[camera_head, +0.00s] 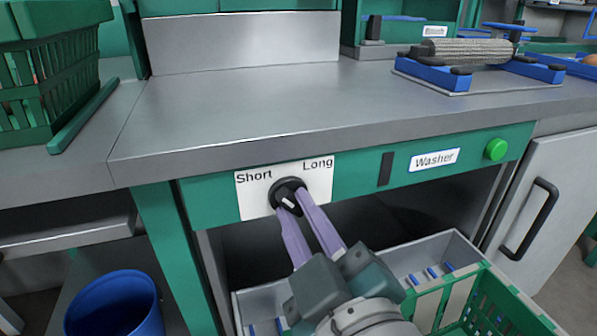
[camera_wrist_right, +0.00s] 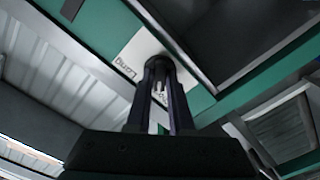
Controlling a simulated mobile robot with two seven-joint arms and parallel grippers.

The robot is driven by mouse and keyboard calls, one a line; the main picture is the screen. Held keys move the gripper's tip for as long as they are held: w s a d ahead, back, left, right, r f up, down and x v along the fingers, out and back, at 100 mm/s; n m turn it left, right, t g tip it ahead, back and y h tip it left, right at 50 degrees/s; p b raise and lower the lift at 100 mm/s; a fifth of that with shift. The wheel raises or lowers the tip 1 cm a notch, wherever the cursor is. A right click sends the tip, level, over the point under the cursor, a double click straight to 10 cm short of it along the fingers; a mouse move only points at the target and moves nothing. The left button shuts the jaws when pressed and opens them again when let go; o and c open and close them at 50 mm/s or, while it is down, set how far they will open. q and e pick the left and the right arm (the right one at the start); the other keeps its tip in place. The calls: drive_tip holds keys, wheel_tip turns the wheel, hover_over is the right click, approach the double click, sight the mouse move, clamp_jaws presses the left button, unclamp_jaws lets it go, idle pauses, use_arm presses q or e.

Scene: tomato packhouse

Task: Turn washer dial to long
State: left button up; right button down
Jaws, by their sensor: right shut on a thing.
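The black washer dial (camera_head: 289,194) sits on a white plate (camera_head: 254,207) marked "Short" at the left and "Long" at the right, on the green front panel. Its light pointer mark seems to slant toward the upper left, though the fingers partly cover it. My right gripper (camera_head: 296,212) has its purple fingers on either side of the dial's knob, shut on it. In the right wrist view the dial (camera_wrist_right: 158,62) shows between and beyond the fingers (camera_wrist_right: 160,85), with "Long" readable beside it. My left gripper is not in view.
A "Washer" label (camera_head: 434,160) and a green button (camera_head: 496,149) are right of the dial. The grey counter (camera_head: 260,105) overhangs the panel. A green and grey crate (camera_head: 455,300) stands below. A blue bin (camera_head: 115,305) is at lower left.

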drive_tip(key=shift+m, duration=0.4)
drive_tip(key=shift+r+m+p, duration=0.1)
drive_tip(key=shift+m+p, duration=0.45)
drive_tip(key=shift+m, duration=0.35)
drive_tip(key=m+p, duration=0.1)
drive_tip(key=m, duration=0.3)
drive_tip(key=shift+m, duration=0.3)
drive_tip(key=m, duration=0.5)
drive_tip(key=shift+a+p, duration=0.1)
drive_tip(key=shift+p, duration=0.2)
drive_tip(key=m, duration=0.3)
drive_tip(key=shift+m, duration=0.3)
drive_tip(key=c, duration=0.8)
unclamp_jaws()
